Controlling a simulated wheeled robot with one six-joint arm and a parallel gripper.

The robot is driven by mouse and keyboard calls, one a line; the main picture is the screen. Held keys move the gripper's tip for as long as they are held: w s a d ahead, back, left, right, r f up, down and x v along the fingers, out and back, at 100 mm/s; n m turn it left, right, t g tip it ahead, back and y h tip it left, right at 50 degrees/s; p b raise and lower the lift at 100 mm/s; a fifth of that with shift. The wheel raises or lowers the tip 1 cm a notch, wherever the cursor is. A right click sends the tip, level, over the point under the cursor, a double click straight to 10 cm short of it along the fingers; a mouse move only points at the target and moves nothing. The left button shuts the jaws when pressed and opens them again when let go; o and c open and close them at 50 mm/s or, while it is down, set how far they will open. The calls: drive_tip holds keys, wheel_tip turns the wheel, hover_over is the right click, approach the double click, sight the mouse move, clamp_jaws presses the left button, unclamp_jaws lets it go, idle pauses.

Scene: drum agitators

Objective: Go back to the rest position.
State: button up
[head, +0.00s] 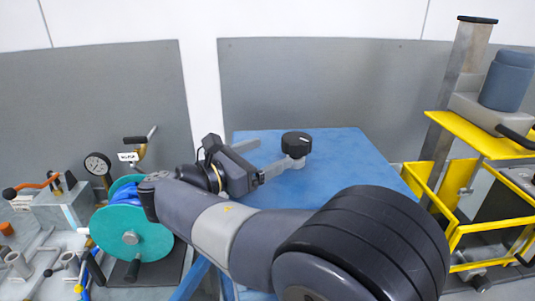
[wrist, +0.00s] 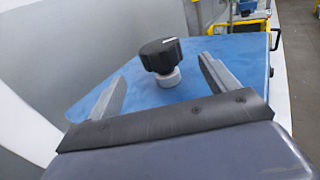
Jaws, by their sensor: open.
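My gripper (wrist: 160,88) is open and empty. In the wrist view its two grey fingers stand apart, with a black knob (wrist: 160,54) showing beyond and between them. The knob has a white mark on top and sits on a pale round stem on a blue table (wrist: 90,85). In the head view the knob (head: 297,144) stands upright on the blue tabletop (head: 335,175), right of my gripper. My arm reaches across the front of the table. I cannot tell the exact gap between fingers and knob.
At left are a teal reel (head: 125,240), a pressure gauge (head: 97,163) and a grey block with an orange lever (head: 38,184). At right a yellow-framed machine (head: 480,135) with a metal column stands close to the table. Grey panels (head: 320,90) stand behind.

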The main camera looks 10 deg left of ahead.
sight(302, 135)
idle(0.3)
drive_tip(key=p+x, duration=0.2)
drive_tip(key=x, duration=0.9)
drive_tip(key=shift+f, duration=0.2)
drive_tip(key=shift+s+a+r+n+t+y, duration=0.1)
drive_tip(key=shift+n+t+y, duration=0.2)
drive_tip(key=shift+y, duration=0.1)
drive_tip(key=shift+r+h+p, duration=0.15)
drive_tip(key=shift+h+p, duration=0.15)
drive_tip(key=shift+h, duration=0.1)
